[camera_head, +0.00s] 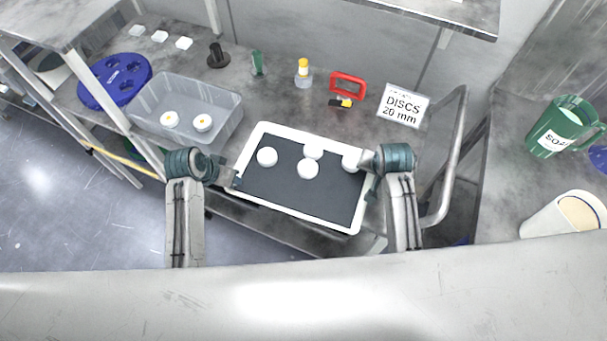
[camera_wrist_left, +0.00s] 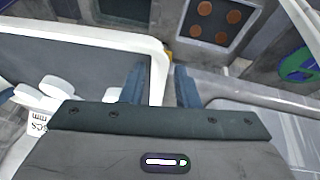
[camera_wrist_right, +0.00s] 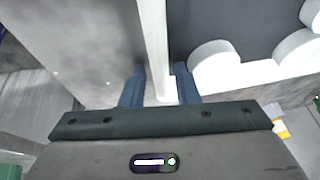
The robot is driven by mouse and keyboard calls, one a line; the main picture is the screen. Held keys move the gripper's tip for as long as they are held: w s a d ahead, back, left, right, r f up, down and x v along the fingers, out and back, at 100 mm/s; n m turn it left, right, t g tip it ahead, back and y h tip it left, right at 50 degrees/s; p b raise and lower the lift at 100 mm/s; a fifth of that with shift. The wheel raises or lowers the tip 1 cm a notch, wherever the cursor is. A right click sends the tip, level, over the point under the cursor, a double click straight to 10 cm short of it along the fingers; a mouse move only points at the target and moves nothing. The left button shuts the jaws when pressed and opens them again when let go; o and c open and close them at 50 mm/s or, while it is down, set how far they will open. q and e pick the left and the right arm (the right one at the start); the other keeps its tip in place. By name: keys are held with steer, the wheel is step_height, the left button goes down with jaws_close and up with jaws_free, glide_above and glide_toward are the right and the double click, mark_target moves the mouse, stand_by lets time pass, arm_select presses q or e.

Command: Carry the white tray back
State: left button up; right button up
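The white tray (camera_head: 300,134) has a dark floor and a raised white rim. Several white round discs (camera_head: 308,168) lie in its far half. My left gripper (camera_head: 236,180) is at the tray's left side; in the left wrist view the white rim (camera_wrist_left: 157,60) runs between its fingers. My right gripper (camera_head: 372,165) is at the right side; in the right wrist view the rim (camera_wrist_right: 154,40) passes between its fingers. Both grippers look closed about the rim, though finger contact is hard to see. Whether the tray touches the surface below is unclear.
A clear bin (camera_head: 232,125) with two discs stands left of the tray, beside a blue holed disc (camera_head: 100,95). Behind are a yellow-capped bottle (camera_head: 303,75), a red frame (camera_head: 347,84) and a DISCS sign (camera_head: 403,105). A metal rail (camera_head: 455,150) stands right. A green jug (camera_head: 560,127) is farther right.

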arm_select(q)
jaws_close()
arm_select(e)
jaws_close()
arm_select(q)
steer(key=shift+r, duration=0.2)
arm_select(e)
steer(key=shift+r, duration=0.15)
